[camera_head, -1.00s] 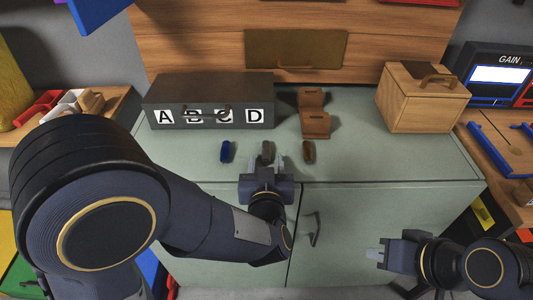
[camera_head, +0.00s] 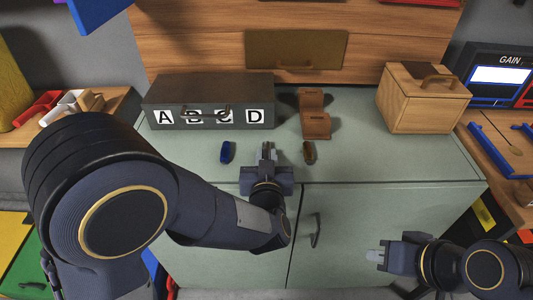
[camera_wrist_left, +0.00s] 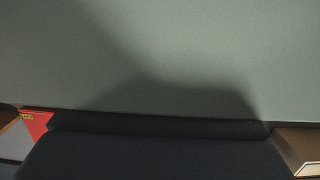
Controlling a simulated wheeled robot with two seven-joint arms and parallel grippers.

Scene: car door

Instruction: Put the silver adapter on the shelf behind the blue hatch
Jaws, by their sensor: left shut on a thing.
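The silver adapter (camera_head: 267,146) is the small greyish piece between a blue piece and a brown piece on the green cabinet top. My left gripper (camera_head: 267,154) is shut on it at the counter, and the fingers hide much of it.
A blue piece (camera_head: 227,152) and a brown piece (camera_head: 309,152) flank the left gripper closely. A dark lettered box (camera_head: 160,92), a brown stepped block (camera_head: 316,125) and a wooden box (camera_head: 420,112) stand behind. The counter's right front is clear.

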